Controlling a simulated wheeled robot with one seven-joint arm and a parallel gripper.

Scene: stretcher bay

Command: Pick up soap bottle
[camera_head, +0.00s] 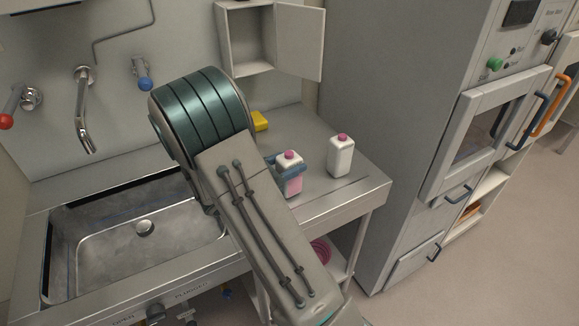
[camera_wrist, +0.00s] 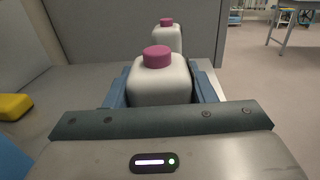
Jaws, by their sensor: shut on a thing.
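A white soap bottle (camera_wrist: 160,88) with a magenta cap stands between the blue fingers of my gripper (camera_head: 290,168) on the steel counter. Its lower part looks pink in the head view (camera_head: 291,183). My gripper is shut on this bottle, with a finger on each side in the wrist view. A second white bottle (camera_head: 341,157) with a magenta cap stands apart to the right on the counter. It also shows behind the held bottle in the wrist view (camera_wrist: 167,40). The base of the held bottle is hidden in the wrist view.
A yellow block (camera_head: 260,121) lies at the back of the counter (camera_head: 335,192). The sink basin (camera_head: 110,245) is to the left, below a tap (camera_head: 84,128). An open wall cabinet (camera_head: 250,45) hangs behind. A tall grey appliance (camera_head: 400,130) stands right of the counter.

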